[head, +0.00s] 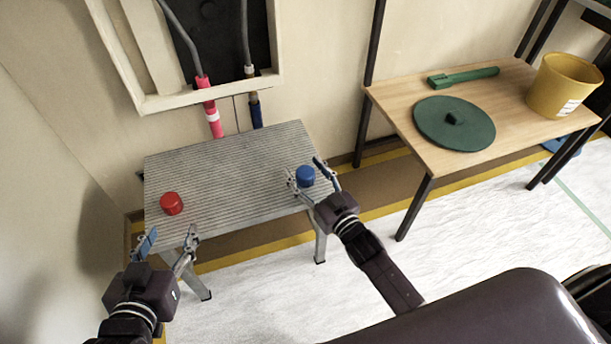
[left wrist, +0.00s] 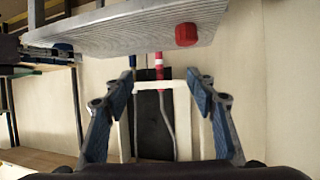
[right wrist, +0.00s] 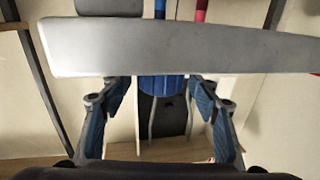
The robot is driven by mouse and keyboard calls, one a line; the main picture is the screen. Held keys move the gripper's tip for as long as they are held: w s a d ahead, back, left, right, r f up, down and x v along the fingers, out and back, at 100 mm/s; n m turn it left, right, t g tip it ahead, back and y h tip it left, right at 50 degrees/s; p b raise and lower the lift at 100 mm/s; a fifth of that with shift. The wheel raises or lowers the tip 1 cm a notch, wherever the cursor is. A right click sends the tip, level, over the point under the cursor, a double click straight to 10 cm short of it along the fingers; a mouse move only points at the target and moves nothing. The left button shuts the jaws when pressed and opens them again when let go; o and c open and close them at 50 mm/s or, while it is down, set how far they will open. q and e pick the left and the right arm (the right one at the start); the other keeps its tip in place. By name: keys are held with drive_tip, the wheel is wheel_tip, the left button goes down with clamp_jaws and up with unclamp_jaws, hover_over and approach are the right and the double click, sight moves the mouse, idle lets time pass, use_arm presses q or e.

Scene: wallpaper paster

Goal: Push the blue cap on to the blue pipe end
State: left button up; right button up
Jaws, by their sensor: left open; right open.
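The blue cap (head: 305,175) sits on the right end of the ridged grey step platform (head: 235,165). My right gripper (head: 304,167) is open with its fingers on either side of this cap; the cap also shows between the fingers in the right wrist view (right wrist: 163,88). Whether a finger touches it I cannot tell. The blue pipe end (head: 256,114) points down at the wall behind the platform. My left gripper (head: 172,236) is open and empty at the platform's front left edge, in front of the red cap (head: 171,204).
A red pipe (head: 212,115) hangs left of the blue one, below a framed wall opening (head: 215,92). A wooden table (head: 510,95) at the right holds a green round lid (head: 440,128), a green tool (head: 463,77) and a yellow bucket (head: 562,88). The platform's middle is clear.

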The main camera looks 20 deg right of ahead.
drive_tip(key=c, duration=1.2)
drive_tip(key=shift+o, duration=0.2)
drive_tip(key=shift+r, duration=0.1)
